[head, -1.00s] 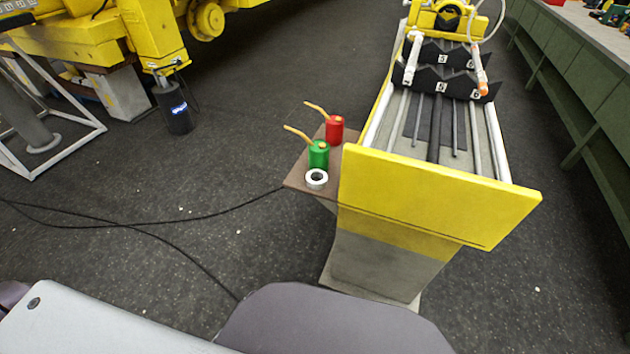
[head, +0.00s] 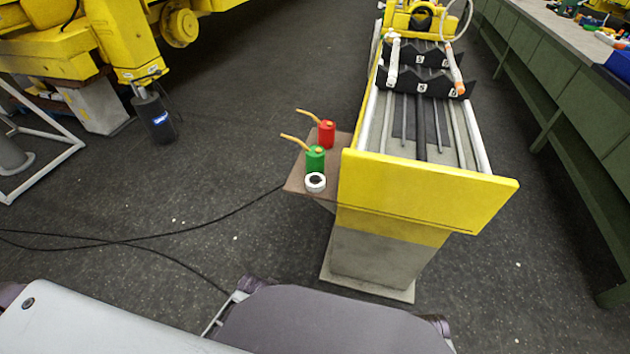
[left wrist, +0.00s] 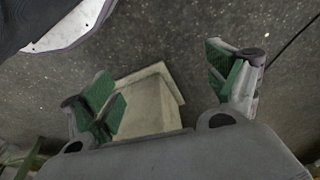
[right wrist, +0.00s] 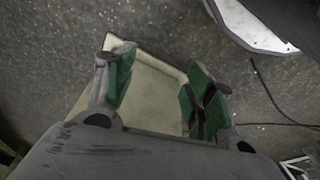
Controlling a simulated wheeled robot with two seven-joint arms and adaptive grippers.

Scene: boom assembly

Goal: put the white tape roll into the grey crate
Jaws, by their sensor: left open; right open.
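The white tape roll (head: 315,183) lies on a small brown side shelf (head: 298,184) attached to the left of the yellow-fronted stand, just in front of a green can (head: 315,160). No grey crate can be made out in any view. My left gripper (left wrist: 165,90) is open and empty in the left wrist view, with its green-padded fingers wide apart over the floor and the stand's pale foot. My right gripper (right wrist: 160,88) is also open and empty in the right wrist view, above that pale foot. Both grippers are well apart from the roll.
A red can (head: 327,134) stands behind the green one; both have spouts pointing left. The yellow panel (head: 430,195) rises right of the shelf. A long green bench (head: 560,90) with a blue bin (head: 621,62) runs along the right. Black cables cross the floor at left.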

